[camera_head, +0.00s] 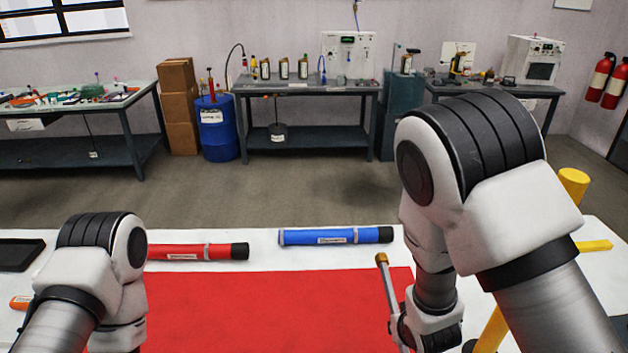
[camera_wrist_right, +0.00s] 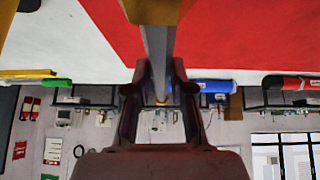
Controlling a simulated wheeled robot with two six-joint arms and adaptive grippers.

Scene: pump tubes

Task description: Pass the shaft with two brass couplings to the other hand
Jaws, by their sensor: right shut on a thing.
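The shaft with two brass couplings (camera_head: 390,290) is a slim silver rod. Its brass upper end (camera_head: 382,259) points up and slightly left in the head view. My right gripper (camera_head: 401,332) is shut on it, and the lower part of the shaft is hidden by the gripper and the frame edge. In the right wrist view the shaft (camera_wrist_right: 158,50) runs between the two fingers of my right gripper (camera_wrist_right: 158,95), with one brass coupling close at the top and a small brass end beyond the fingers. My left arm is at the lower left; its gripper does not show.
A red mat (camera_head: 270,300) covers the middle of the white table (camera_head: 265,262). A red tube (camera_head: 195,252) and a blue tube (camera_head: 335,236) lie behind it. A black tray (camera_head: 18,254) is at the far left. Yellow parts (camera_head: 572,186) are on the right.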

